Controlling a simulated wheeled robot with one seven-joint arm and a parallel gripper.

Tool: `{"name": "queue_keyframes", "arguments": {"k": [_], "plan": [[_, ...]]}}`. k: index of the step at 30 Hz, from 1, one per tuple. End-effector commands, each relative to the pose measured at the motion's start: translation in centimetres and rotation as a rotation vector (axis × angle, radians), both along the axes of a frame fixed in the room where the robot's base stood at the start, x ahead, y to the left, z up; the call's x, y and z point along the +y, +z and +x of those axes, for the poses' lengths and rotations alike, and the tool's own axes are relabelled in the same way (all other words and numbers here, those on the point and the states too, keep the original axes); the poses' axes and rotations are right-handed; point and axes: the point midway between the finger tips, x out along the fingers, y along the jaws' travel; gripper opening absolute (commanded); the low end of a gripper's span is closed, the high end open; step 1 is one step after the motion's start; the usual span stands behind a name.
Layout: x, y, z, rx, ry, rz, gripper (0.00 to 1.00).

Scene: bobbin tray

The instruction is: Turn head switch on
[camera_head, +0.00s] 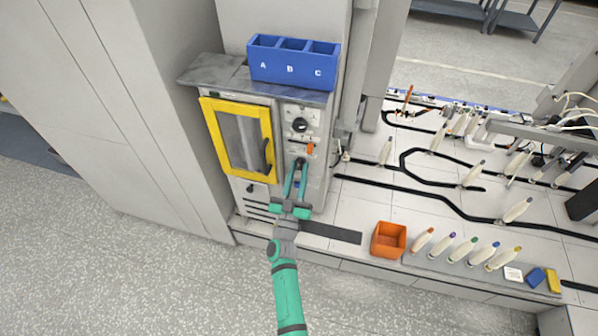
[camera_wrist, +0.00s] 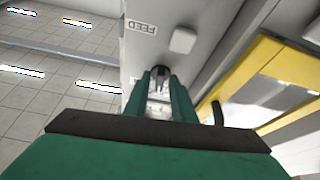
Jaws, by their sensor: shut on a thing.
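The machine's grey control panel (camera_head: 302,118) is right of its yellow-framed door in the head view. My gripper (camera_head: 298,168) reaches up to the lower part of this panel. It is shut on a small dark knob (camera_wrist: 160,71), which shows between the fingertips in the wrist view. A pale patch lies between the fingers there, partly hidden. A FEED label (camera_wrist: 142,27) and a pale square block (camera_wrist: 182,41) are beyond the fingertips. I cannot read a HEAD label or tell the knob's setting. A round black knob (camera_head: 300,125) and an orange part (camera_head: 310,147) sit higher on the panel.
The yellow-framed door (camera_head: 208,133) with its dark handle is close left of my gripper. A blue A-B-C bin (camera_head: 294,62) stands on top of the machine. An orange box (camera_head: 388,240) and several bobbins stand at right. The floor at left is clear.

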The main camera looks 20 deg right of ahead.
Motion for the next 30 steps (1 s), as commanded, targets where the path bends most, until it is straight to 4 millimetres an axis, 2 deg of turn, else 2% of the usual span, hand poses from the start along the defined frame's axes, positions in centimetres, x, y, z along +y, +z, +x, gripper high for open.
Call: {"name": "queue_keyframes", "arguments": {"k": [18, 30], "plan": [[0.66, 0.04, 0.37, -0.314, 0.003, 0.467, 0.01], [0.67, 0.19, 0.42, -0.436, 0.002, 0.645, 0.01]]}}
